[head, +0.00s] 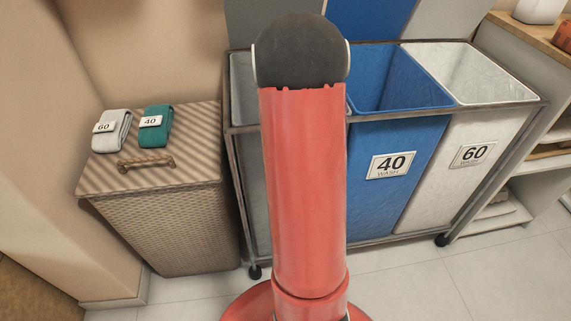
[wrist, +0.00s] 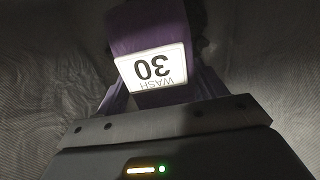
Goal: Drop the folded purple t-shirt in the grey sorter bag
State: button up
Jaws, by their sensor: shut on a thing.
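The folded purple t-shirt (wrist: 150,30) shows in the wrist view with a white tag reading "WASH 30", upside down. My gripper (wrist: 160,92) is shut on it. Grey, shadowed fabric-like surfaces surround the shirt in the wrist view; I cannot tell how far above the bottom it is. In the head view the grey sorter bag (head: 253,180) is the left one in the metal frame, mostly hidden behind my red arm. The arm also hides my gripper and the shirt there.
A blue bag (head: 372,138) tagged 40 and a white bag (head: 446,190) tagged 60 stand right of the grey one. A wicker hamper (head: 170,228) at left holds a folded grey item (head: 112,130) and a teal item (head: 156,126). Shelves (head: 545,130) stand at far right.

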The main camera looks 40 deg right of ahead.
jog(key=shift+f, duration=1.25)
jog(key=shift+f, duration=0.1)
jog(key=shift+f+b, duration=0.5)
jog(key=o, duration=1.1)
jog(key=shift+c, duration=0.2)
jog(key=shift+r, duration=0.1)
notch_tip(320, 180, up, 13)
jog(key=shift+r+p, duration=0.1)
jog(key=shift+p, duration=1)
